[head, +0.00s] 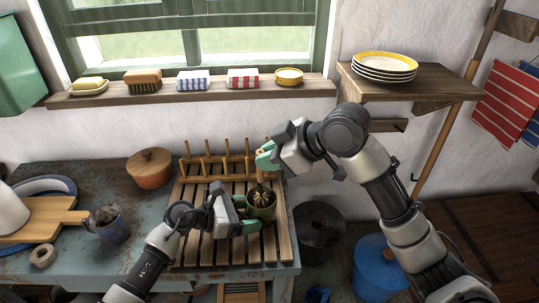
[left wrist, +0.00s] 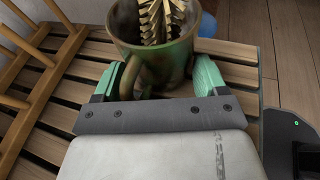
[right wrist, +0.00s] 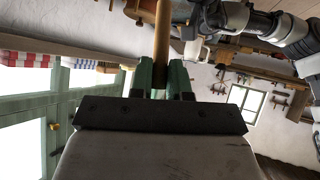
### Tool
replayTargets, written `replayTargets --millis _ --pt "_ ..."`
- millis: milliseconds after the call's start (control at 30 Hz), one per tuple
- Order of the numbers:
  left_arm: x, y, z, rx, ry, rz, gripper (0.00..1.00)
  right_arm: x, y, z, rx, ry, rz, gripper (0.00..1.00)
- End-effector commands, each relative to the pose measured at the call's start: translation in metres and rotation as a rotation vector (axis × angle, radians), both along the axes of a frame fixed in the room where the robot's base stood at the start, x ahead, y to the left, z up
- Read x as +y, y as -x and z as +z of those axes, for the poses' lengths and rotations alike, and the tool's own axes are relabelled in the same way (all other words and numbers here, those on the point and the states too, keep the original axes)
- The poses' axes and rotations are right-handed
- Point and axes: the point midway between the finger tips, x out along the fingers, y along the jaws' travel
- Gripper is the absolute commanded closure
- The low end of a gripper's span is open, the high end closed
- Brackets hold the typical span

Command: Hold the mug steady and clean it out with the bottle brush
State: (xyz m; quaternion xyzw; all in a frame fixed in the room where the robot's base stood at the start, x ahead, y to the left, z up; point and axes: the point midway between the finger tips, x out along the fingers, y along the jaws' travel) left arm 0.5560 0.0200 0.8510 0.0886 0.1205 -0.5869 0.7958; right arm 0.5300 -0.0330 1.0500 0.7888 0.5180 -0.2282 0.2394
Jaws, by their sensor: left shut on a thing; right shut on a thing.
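The green-brown mug (head: 264,213) stands at the right part of the slatted wooden rack (head: 277,243). My left gripper (head: 241,209) is shut on the mug's handle side; in the left wrist view its fingers (left wrist: 163,75) flank the handle (left wrist: 151,71). The bottle brush (head: 261,196) has pale bristles, which show at the mug's opening in the left wrist view (left wrist: 161,20). How deep they reach is hard to tell. My right gripper (head: 265,158) is above the mug, shut on the brush's wooden handle (right wrist: 162,38).
Wooden pegs (head: 207,160) stand along the rack's back. The table ends right of the rack; a blue pot (head: 377,270) and a dark pot (head: 320,228) stand lower down there.

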Motion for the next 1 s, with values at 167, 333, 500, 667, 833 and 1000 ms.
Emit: replayTargets --millis 167,333,500,667,833,1000 --pt "0.0 0.0 0.0 0.0 0.0 0.0 0.44 0.0 0.0 0.0 0.0 0.0 0.0 1.0" --pt "0.0 0.0 0.0 0.0 0.0 0.0 0.44 0.0 0.0 -0.002 0.0 0.0 0.0 1.0" --pt "0.0 0.0 0.0 0.0 0.0 0.001 0.44 0.0 0.0 -0.005 0.001 0.001 -0.001 1.0" --pt "0.0 0.0 0.0 0.0 0.0 0.001 0.44 0.0 0.0 -0.009 0.001 0.0 0.0 1.0" --pt "0.0 0.0 0.0 0.0 0.0 0.001 0.44 0.0 0.0 -0.012 0.001 0.0 0.0 1.0" --pt "0.0 0.0 0.0 0.0 0.0 0.0 0.44 -0.001 0.001 -0.012 0.001 0.0 -0.001 1.0"
